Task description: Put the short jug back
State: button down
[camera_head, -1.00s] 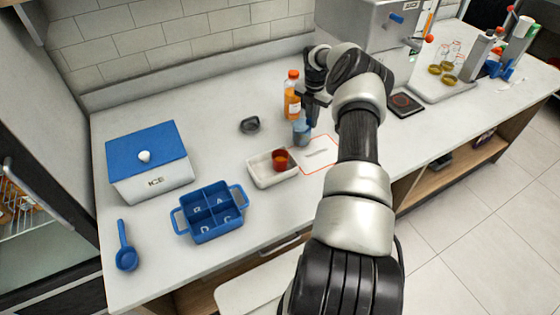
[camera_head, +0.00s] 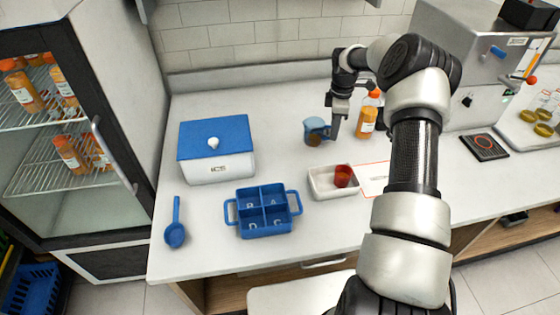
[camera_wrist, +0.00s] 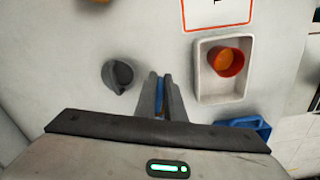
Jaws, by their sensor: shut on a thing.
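A small translucent blue jug (camera_head: 315,126) is held at my gripper (camera_head: 335,130), beside its left side in the head view. My gripper is shut on it, apparently by the handle side. In the wrist view my gripper (camera_wrist: 164,92) shows a narrow blue strip between its fingers, and most of the jug is hidden there. A dark grey cup-like vessel (camera_wrist: 118,76) stands on the counter, left of the fingers in the wrist view. In the head view the blue jug seems to cover it. I cannot tell the jug's height above the counter.
An orange bottle (camera_head: 367,116) stands close right of my gripper. In front are a white tray (camera_head: 322,190) with a red cup (camera_head: 343,176) and an outlined mat (camera_head: 374,178). A blue-lidded ice box (camera_head: 215,165), blue divided caddy (camera_head: 264,227) and blue scoop (camera_head: 174,233) are left.

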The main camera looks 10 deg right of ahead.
jog(key=s+a+r+m, duration=0.2)
jog(key=a+m, duration=0.3)
jog(key=a, duration=0.3)
jog(key=s+a+r+m, duration=0.2)
jog(key=a+m, duration=0.3)
jog(key=a, duration=0.2)
jog(key=f, duration=1)
jog(key=shift+a+f, duration=0.15)
jog(key=shift+a, duration=0.15)
jog(key=shift+b, duration=0.3)
jog(key=shift+f, duration=0.25)
jog(key=c, duration=1.8)
grip_release()
jog(key=shift+c, duration=0.2)
jog(key=shift+r, duration=0.1)
